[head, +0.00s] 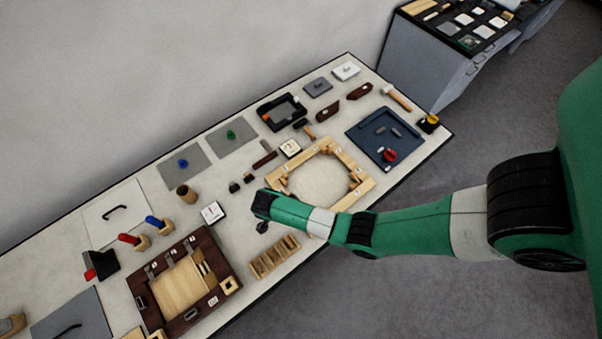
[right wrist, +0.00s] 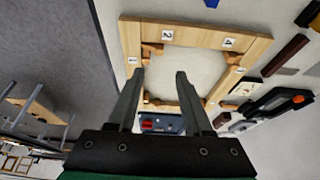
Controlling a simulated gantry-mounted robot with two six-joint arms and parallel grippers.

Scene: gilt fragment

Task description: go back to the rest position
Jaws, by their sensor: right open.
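My right arm (head: 405,230), green and grey, reaches in from the right in the head view over the workbench. My right gripper (head: 262,227) is small and dark there, beside the lower left part of the light wooden frame (head: 352,162). In the right wrist view my right gripper (right wrist: 160,75) is open, with two dark fingers spread apart and nothing between them. The same wooden frame (right wrist: 195,35) with numbered tags shows beyond the fingertips. Its near part is hidden behind the fingers. My left gripper is not in view.
A slotted wooden rack (head: 274,257) stands close to my right gripper. A dark wooden frame (head: 222,250) lies to its left. A blue tray (head: 378,120) lies at upper right, and a hammer (head: 397,97) beyond it. Grey floor (head: 420,295) is open in front of the bench.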

